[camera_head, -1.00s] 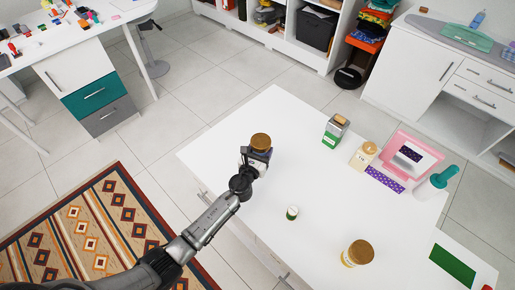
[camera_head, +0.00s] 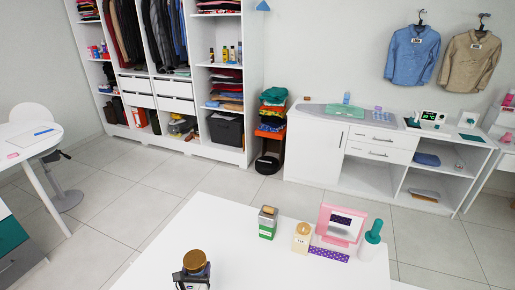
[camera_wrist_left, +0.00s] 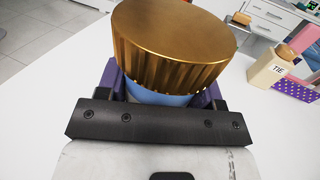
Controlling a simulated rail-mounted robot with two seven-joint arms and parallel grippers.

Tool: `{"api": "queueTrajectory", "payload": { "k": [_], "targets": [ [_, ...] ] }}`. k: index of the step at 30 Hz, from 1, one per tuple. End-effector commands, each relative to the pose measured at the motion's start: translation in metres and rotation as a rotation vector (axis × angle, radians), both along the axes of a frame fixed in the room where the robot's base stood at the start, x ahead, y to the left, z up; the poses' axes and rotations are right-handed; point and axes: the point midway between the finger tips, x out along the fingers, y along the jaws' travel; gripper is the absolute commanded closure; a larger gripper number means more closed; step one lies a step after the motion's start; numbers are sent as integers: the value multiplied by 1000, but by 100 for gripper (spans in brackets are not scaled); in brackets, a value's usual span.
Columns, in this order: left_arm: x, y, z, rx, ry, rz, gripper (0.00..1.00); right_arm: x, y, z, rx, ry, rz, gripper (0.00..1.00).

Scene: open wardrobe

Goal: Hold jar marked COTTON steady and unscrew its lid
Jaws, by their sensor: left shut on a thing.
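A jar with a ribbed gold-brown lid (camera_head: 195,262) is at the bottom of the head view, at the white table's left part. My left gripper (camera_head: 192,277) is shut around its body just below the lid. In the left wrist view the gold lid (camera_wrist_left: 180,42) fills the top middle, and a strip of the bluish body (camera_wrist_left: 160,97) shows between the jaws of my left gripper (camera_wrist_left: 158,100). The lid sits on the jar. Any label on this jar is hidden, so I cannot read whether it says COTTON. My right gripper is not in view.

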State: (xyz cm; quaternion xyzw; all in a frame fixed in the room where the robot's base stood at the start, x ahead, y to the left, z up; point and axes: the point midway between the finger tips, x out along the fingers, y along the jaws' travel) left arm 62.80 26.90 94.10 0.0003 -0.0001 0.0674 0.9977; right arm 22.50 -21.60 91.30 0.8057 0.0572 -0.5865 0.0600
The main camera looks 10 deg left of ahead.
Motion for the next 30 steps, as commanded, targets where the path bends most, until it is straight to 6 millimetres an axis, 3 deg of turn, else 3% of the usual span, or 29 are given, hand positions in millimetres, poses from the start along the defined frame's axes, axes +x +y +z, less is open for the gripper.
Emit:
{"api": "queueTrajectory", "payload": {
  "k": [7, 10, 14, 18, 24, 30],
  "targets": [
    [-5, 22, -2, -2, -1, 142, 82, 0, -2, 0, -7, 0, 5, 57],
    [-8, 30, 15, -5, -6, 216, 82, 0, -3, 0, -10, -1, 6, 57],
    [-16, 25, 50, -5, -7, 273, 82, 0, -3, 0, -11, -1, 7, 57],
    [-32, 11, 98, -2, -8, 267, 82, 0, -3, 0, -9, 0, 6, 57],
    [-66, -24, 162, 3, -6, 143, 82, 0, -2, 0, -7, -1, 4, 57],
    [-100, -54, 203, 3, -3, 1, 82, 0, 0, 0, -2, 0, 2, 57]
  ]
}}
